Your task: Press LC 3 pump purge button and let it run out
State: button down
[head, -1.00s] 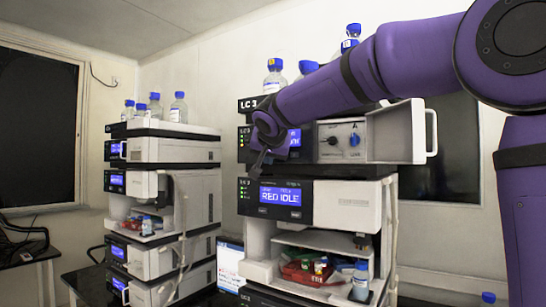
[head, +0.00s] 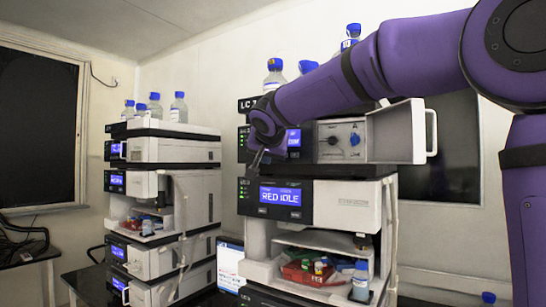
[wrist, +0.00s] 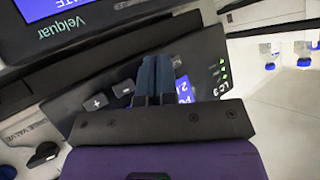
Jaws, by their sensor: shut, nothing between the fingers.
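The LC 3 stack stands right of centre in the head view. Its pump module has a black front panel with a blue display (head: 294,138), partly hidden by my arm. My gripper (head: 257,160) is shut and empty in front of this panel's lower left part. In the wrist view the panel appears rotated, with an LC3 label, green lights (wrist: 223,73) and dark buttons marked plus (wrist: 96,102) and minus (wrist: 123,88). My shut fingers (wrist: 157,62) cover part of the display. I cannot tell whether they touch the panel. I cannot make out a purge label.
The pump's white door (head: 397,132) stands open, showing a valve knob (head: 333,141). Below is a module reading RED IDLE (head: 284,196), above a bay with a red tray (head: 306,270) and bottles. Blue-capped bottles (head: 274,76) stand on top. A second stack (head: 160,151) is at left.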

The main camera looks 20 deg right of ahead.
jog(key=shift+s+a, duration=0.1)
jog(key=shift+a, duration=0.1)
jog(key=shift+s+a, duration=0.75)
jog(key=shift+a, duration=0.2)
jog(key=shift+s+a, duration=0.7)
jog(key=shift+a, duration=0.25)
jog(key=s+d+f+n+g+y, duration=0.1)
jog(key=s+d+f+n+g, duration=0.1)
jog(key=s+f, duration=0.5)
jog(key=s+d+f+n+g+y, duration=0.1)
jog(key=s+f, duration=0.7)
jog(key=s, duration=0.9)
jog(key=s+d+f+n+g+y, duration=0.1)
jog(key=s+d+f+n+g, duration=0.2)
jog(key=s, duration=0.8)
notch_tip(320, 180, down, 5)
jog(key=shift+s+d+r+g, duration=0.2)
jog(key=shift+s+d+g, duration=0.2)
jog(key=shift+d, duration=0.7)
dwell(1.0)
